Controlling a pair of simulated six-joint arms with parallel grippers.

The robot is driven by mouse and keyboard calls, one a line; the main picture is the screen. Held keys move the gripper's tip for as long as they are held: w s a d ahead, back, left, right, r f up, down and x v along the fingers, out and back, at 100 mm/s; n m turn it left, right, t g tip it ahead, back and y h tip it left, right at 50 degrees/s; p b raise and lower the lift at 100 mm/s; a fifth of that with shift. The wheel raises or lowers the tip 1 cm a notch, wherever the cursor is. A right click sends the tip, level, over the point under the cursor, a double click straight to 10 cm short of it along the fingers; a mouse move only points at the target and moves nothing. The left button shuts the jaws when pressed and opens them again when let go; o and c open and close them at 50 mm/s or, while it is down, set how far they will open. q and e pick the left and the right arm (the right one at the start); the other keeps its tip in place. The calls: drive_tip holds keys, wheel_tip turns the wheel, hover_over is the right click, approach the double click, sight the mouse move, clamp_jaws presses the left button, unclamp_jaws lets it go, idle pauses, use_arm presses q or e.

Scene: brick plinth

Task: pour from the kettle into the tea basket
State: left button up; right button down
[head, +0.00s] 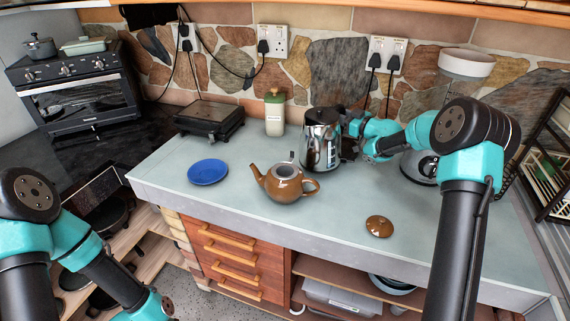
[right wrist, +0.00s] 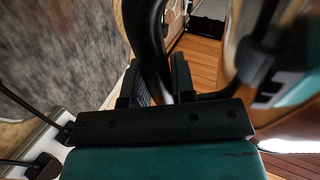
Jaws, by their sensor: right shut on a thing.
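The silver kettle (head: 320,142) with a dark handle is upright at the back middle of the counter. My right gripper (head: 352,122) is shut on its handle from the right; in the right wrist view the dark handle (right wrist: 150,45) passes between the fingers. I cannot tell whether the kettle touches the counter. The brown teapot (head: 286,188) stands in front and to the left of the kettle, lid off. A grey rim (head: 285,172), apparently of the tea basket, shows in its mouth; the inside is hard to see. My left gripper is outside the view.
The brown lid (head: 379,227) lies on the counter (head: 335,215) at the right front. A blue plate (head: 208,172) is left of the teapot. A green-lidded jar (head: 275,113) and black grill (head: 209,119) stand behind. Cords hang from the wall sockets (head: 388,54).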

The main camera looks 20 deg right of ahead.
sight(339, 105)
drive_tip(key=r, duration=0.1)
drive_tip(key=r+n, duration=0.1)
drive_tip(key=a, duration=0.1)
drive_tip(key=shift+s+r+n, duration=0.3)
drive_tip(key=shift+r, duration=0.1)
drive_tip(key=shift+s+a+r+n, duration=0.25)
drive_tip(key=shift+a+r+n, duration=0.2)
drive_tip(key=shift+r+n, duration=0.25)
drive_tip(key=shift+s+a+r+n, duration=0.25)
drive_tip(key=shift+a+r+n, duration=0.2)
drive_tip(key=shift+r, duration=0.3)
drive_tip(key=shift+s+a+r+n, duration=0.45)
drive_tip(key=shift+a+r+n, duration=0.25)
drive_tip(key=shift+a+n, duration=0.05)
drive_tip(key=shift+s+a+r+n, duration=0.3)
drive_tip(key=shift+a+n, duration=0.15)
drive_tip(key=shift+a, duration=0.05)
drive_tip(key=shift+s+a+r+n, duration=0.3)
drive_tip(key=shift+a+n, duration=0.2)
drive_tip(key=shift+a, duration=0.05)
drive_tip(key=shift+s+a+r+n, duration=0.3)
drive_tip(key=shift+a+n, duration=0.15)
drive_tip(key=shift+a, duration=0.05)
drive_tip(key=shift+s+a+r+n, duration=0.2)
drive_tip(key=shift+a+r+n, duration=0.25)
drive_tip(key=shift+r+n, duration=0.15)
drive_tip(key=shift+s+a+r+n, duration=0.2)
drive_tip(key=shift+a+r+n, duration=0.1)
drive_tip(key=shift+r+n, duration=0.15)
